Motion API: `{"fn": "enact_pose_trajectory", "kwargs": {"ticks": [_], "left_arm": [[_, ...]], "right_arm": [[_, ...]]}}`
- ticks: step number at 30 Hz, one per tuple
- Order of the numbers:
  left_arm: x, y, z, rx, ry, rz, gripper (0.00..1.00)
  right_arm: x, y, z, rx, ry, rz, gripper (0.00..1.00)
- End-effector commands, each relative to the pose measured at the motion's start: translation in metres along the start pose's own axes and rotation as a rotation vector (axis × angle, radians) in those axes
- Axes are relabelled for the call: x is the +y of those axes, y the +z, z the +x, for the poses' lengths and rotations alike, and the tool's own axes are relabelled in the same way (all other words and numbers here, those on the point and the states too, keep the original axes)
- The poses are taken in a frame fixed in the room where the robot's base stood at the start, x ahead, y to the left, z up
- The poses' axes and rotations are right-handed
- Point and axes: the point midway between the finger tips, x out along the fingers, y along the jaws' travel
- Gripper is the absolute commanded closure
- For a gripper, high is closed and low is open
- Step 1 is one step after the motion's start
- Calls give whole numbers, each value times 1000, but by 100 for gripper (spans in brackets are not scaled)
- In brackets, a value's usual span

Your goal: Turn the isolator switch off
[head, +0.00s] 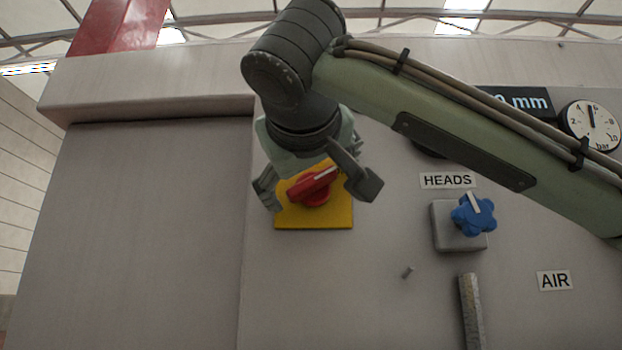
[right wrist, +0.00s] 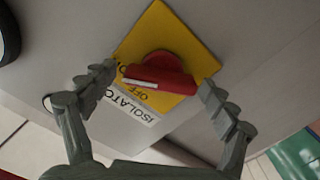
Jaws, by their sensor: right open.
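The isolator switch (head: 316,187) is a red rotary handle on a yellow plate (head: 315,217) fixed to the grey machine panel. Its handle is tilted, with its white-marked end toward the upper right in the head view. In the right wrist view the red handle (right wrist: 160,75) lies between my fingertips, with the words OFF and ISOLATOR on the plate and label below it. My right gripper (head: 318,190) is open, with one finger on each side of the handle; it also shows in the right wrist view (right wrist: 158,88). I cannot tell whether a finger touches the handle. My left gripper is not in view.
Right of the switch are a blue knob (head: 475,215) under a HEADS label (head: 447,181), a pressure gauge (head: 591,124) and an AIR label (head: 554,280). A grey rod (head: 471,310) stands below. The panel to the left (head: 150,230) is bare.

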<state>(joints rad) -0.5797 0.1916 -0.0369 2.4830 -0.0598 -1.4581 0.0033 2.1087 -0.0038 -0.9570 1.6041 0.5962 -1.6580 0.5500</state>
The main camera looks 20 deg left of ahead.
Motion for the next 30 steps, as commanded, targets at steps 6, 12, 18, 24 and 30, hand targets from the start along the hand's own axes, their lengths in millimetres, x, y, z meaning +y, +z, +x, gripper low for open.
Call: {"fn": "enact_pose_trajectory", "kwargs": {"ticks": [6,12,18,24,30], "left_arm": [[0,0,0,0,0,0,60],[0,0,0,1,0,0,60],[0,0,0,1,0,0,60],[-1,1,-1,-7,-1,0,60],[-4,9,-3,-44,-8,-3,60]], "right_arm": [[0,0,0,0,0,0,29],[0,0,0,0,0,0,54],[0,0,0,0,0,-2,64],[0,0,0,-1,0,-42,64],[-1,0,0,-3,-1,-154,64]]}}
